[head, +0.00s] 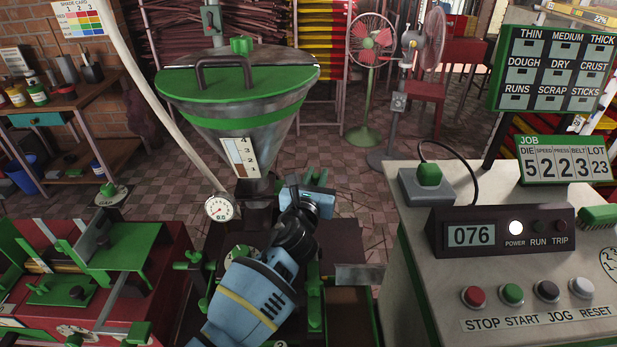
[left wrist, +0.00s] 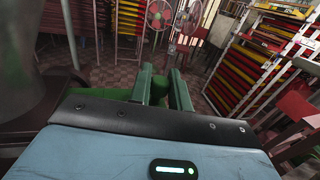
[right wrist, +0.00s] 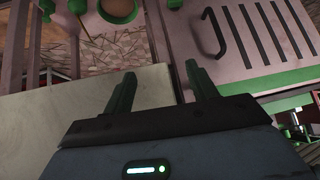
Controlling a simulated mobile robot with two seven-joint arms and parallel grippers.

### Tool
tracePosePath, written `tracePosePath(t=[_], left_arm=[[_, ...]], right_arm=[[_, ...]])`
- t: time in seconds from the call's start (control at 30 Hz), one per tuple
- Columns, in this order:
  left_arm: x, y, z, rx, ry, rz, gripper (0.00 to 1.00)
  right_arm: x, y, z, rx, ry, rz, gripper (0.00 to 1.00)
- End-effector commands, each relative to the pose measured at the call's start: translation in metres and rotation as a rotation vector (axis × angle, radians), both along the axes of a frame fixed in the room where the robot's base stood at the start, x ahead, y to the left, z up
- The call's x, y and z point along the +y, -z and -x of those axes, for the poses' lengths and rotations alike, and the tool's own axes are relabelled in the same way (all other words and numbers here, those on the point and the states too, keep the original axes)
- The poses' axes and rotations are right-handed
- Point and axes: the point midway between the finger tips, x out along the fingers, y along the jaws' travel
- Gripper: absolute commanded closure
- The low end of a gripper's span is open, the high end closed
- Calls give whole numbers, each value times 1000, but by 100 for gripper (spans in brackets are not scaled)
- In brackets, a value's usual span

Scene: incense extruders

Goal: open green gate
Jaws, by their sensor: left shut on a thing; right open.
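My left gripper (head: 316,181) is beside the neck under the steel hopper (head: 285,125), which has a green lid. In the left wrist view its two green fingers (left wrist: 160,90) are closed around a green cylindrical knob (left wrist: 158,86). This knob appears to be the green gate's handle, but the gate plate itself is hidden by my left arm in the head view. My right gripper (right wrist: 158,92) is open and empty in the right wrist view, and it is outside the head view.
A control console (head: 500,270) with buttons and a display reading 076 stands at the right. A red machine with green parts (head: 125,255) is at the left. A pressure gauge (head: 220,208) hangs by the hopper neck. The right wrist view shows a vented panel (right wrist: 265,40).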

Motion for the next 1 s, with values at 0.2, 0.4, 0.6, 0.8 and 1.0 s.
tracePosePath(t=[0.2, 0.4, 0.6, 0.8, 1.0], left_arm=[[-3, 1, 1, 0, 1, -3, 100], [-3, 1, 0, 0, 0, -2, 72], [-2, 1, 0, 0, 0, -2, 62], [-1, 0, 2, -1, -1, -3, 62], [4, -3, 21, -4, -1, -4, 62]], right_arm=[[-2, 1, 0, 0, -2, 3, 42], [-1, 0, 0, 1, -2, 2, 42], [0, 0, 0, 0, 0, 0, 42], [1, -1, -1, -3, 2, -3, 42], [1, -13, -11, -29, 4, -3, 42]])
